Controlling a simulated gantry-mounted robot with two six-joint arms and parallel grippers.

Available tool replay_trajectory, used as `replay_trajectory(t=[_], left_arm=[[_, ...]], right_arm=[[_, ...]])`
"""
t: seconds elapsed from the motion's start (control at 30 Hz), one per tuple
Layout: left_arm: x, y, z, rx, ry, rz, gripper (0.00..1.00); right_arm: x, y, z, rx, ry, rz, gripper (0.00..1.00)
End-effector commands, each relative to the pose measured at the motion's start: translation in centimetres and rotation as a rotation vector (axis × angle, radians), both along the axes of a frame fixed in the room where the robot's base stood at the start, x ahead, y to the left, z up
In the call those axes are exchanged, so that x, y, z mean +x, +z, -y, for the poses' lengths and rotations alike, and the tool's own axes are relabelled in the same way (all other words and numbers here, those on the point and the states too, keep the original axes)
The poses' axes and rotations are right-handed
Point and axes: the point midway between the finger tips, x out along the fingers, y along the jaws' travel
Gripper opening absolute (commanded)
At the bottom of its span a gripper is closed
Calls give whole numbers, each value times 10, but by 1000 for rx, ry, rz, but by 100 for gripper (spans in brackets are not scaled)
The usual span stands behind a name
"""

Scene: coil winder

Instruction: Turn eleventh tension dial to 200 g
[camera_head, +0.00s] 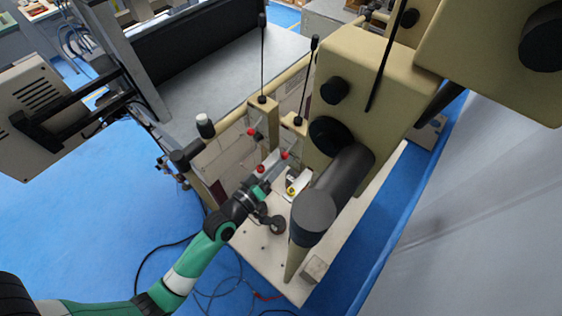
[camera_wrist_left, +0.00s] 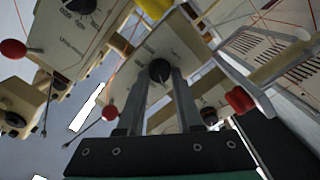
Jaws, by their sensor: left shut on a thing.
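My left gripper (camera_head: 274,172) reaches in from the lower left, among the beige tension units of the coil winder. In the left wrist view its two grey fingers (camera_wrist_left: 160,80) are shut on a black round tension dial (camera_wrist_left: 160,70) on a beige panel with small print. The print and the dial's setting are too small to read. In the head view the held dial is hidden by the gripper and wrist. A second black dial (camera_wrist_left: 84,5) with printed marks sits on another beige panel at the upper left of the wrist view. My right gripper is not in view.
Red-ball levers stand close by, one at the left (camera_wrist_left: 14,48) and one at the right (camera_wrist_left: 240,100) of the wrist view. A large dark cylinder (camera_head: 330,195) stands right of my gripper. Thin black rods (camera_head: 262,55) rise behind it. Blue floor lies open at left.

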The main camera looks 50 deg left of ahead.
Motion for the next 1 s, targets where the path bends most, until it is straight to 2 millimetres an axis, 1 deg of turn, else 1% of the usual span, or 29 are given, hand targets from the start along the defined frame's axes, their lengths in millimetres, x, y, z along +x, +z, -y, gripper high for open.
replay_trajectory(t=[0.3,0.33,0.47,0.5,0.73,0.83,0.93,1.0], left_arm=[[0,0,0,-1,0,0,0],[0,0,0,-1,0,0,38],[0,0,0,-1,0,0,62],[0,0,0,-1,0,0,63],[0,0,0,0,0,0,63],[-4,-1,1,-1,1,-1,63],[-17,-3,2,-1,1,-1,63],[-32,-3,4,-2,1,-1,63]], right_arm=[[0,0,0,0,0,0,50],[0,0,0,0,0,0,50],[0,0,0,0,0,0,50],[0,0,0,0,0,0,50],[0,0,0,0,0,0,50],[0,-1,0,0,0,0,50],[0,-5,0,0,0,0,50],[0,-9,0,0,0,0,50]])
